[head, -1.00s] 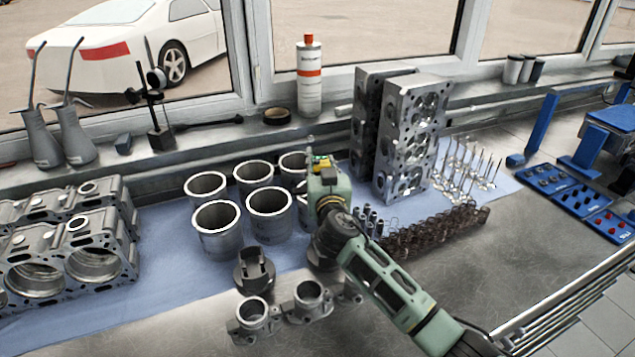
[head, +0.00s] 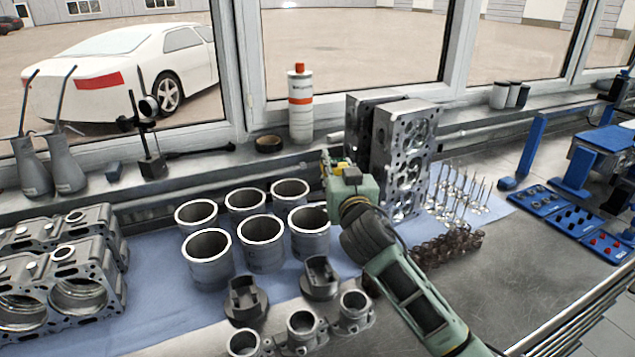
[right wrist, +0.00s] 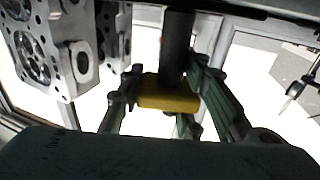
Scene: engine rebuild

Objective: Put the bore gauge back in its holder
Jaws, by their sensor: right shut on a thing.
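My right gripper (head: 328,165) is in the air over the bench, between the grey cylinder liners and the upright cylinder heads. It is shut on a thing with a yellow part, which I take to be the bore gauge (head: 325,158). In the right wrist view its yellow barrel (right wrist: 168,93) sits between the fingers, with a dark shaft running up from it. The rest of it is hidden by the gripper in the head view. A dark stand (head: 153,168) with a post and a round piece is on the sill at left; I cannot tell if it is the holder. My left gripper is not in view.
Several cylinder liners (head: 207,257) stand left of my gripper. Cylinder heads (head: 402,150) stand close on its right. A white bottle (head: 301,112) and black tape roll (head: 268,144) are on the sill.

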